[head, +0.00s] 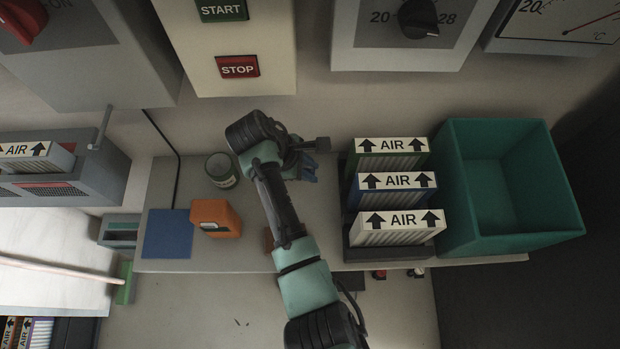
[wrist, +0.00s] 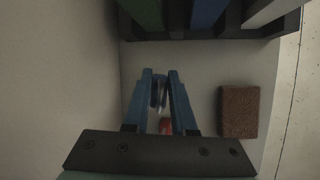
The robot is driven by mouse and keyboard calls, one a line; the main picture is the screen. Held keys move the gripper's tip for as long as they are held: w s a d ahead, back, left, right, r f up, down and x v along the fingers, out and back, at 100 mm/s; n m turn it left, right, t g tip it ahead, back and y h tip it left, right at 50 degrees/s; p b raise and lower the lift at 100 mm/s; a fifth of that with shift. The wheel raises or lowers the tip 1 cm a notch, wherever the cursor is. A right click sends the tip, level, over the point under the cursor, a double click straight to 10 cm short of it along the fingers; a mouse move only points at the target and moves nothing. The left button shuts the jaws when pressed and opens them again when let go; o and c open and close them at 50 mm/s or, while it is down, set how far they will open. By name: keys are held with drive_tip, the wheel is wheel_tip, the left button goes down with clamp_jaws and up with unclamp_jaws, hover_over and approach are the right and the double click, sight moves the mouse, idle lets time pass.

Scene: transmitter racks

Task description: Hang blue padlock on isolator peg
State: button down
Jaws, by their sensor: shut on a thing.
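My gripper (head: 306,168) is over the back of the grey shelf, between the tin and the filter rack. In the wrist view its two blue fingers (wrist: 160,76) are shut on a small padlock-like thing (wrist: 165,126) with a red part and a grey metal loop. I see no blue on its body; most of it is hidden between the fingers. The grey isolator box (head: 85,60) with a red knob is at the upper left. A thin grey peg (head: 101,128) sticks out below it, apart from my gripper. Nothing is seen hanging on the peg.
AIR filters (head: 397,182) stand in a dark rack beside a teal bin (head: 508,190). A tin (head: 221,170), an orange device (head: 215,218), a blue mat (head: 167,234) and a brown block (wrist: 239,112) lie on the shelf. Small red and white things (head: 379,274) are below its front edge.

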drive_tip(key=f, duration=0.5)
drive_tip(key=shift+s+f, duration=0.25)
drive_tip(key=shift+f, duration=0.1)
drive_tip(key=shift+w+r+p, duration=0.1)
drive_tip(key=shift+w+p, duration=0.1)
drive_tip(key=shift+p, duration=0.1)
drive_tip(key=shift+f, duration=0.2)
drive_tip(key=shift+f, duration=0.1)
drive_tip(key=c, duration=0.7)
unclamp_jaws()
drive_tip(key=shift+c, duration=0.2)
drive_tip(key=shift+f, duration=0.1)
drive_tip(key=shift+f+b, duration=0.15)
drive_tip(key=shift+b, duration=0.4)
drive_tip(key=v, duration=1.3)
drive_tip(key=shift+s, duration=0.3)
drive_tip(key=shift+a, duration=0.1)
